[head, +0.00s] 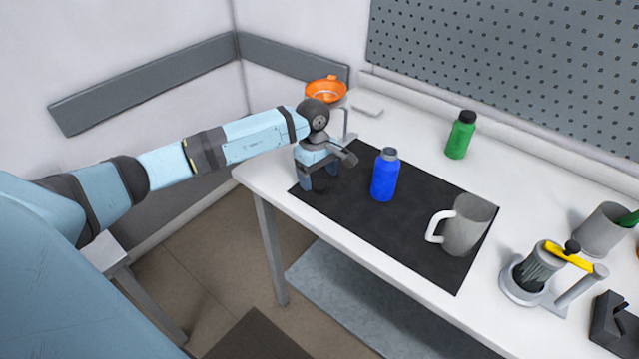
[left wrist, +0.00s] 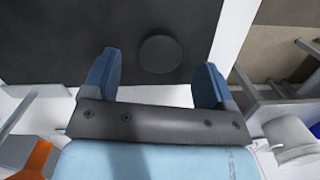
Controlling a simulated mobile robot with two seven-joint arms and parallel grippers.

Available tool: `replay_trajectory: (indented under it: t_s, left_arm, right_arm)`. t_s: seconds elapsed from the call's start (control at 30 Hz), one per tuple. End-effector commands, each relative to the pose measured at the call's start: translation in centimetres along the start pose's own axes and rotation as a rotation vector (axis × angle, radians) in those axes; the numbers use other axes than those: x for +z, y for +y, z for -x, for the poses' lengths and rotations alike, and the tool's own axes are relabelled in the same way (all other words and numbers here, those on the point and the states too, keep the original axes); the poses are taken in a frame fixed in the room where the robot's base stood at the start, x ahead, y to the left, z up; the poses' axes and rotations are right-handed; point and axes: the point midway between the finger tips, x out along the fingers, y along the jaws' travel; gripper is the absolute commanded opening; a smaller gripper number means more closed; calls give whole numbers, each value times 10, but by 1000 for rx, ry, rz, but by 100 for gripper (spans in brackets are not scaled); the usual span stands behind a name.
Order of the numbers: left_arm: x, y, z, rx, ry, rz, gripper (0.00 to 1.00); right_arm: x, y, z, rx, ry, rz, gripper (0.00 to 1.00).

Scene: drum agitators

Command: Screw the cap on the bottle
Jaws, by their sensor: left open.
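A blue bottle (head: 384,175) with a grey top stands upright on the black mat (head: 420,250). A round dark cap (left wrist: 160,53) lies on the mat in the left wrist view, just ahead of my fingertips and nearly centred between them. In the head view it is hard to make out against the black mat. My left gripper (head: 318,183) is above the mat's left end, to the left of the blue bottle, and points down. In the left wrist view its two blue fingers (left wrist: 158,78) are wide apart with nothing between them. My right gripper does not show.
A grey mug (head: 468,226) stands on the mat's right part. A green bottle (head: 461,135) with a black lid stands behind the mat. An orange funnel (head: 325,90) is at the back left. A holder with a yellow-handled tool (head: 569,256) is at right.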

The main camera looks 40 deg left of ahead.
Motion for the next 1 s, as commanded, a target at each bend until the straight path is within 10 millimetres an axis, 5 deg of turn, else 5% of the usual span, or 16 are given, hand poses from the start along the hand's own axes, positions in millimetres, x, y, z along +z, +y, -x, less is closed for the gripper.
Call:
replay_trajectory:
  t_s: [0.13, 0.47, 0.73, 1.0]
  left_arm:
    - [1, 0, -20, -2, -1, 2, 79]
    - [0, 0, -23, 1, 1, 0, 79]
    - [0, 0, -23, 1, 1, 0, 27]
    - [0, 0, -23, 1, 1, 0, 26]
  right_arm:
    - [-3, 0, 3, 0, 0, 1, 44]
    - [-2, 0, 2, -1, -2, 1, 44]
    - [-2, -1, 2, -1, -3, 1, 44]
    - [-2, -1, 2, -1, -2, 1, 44]
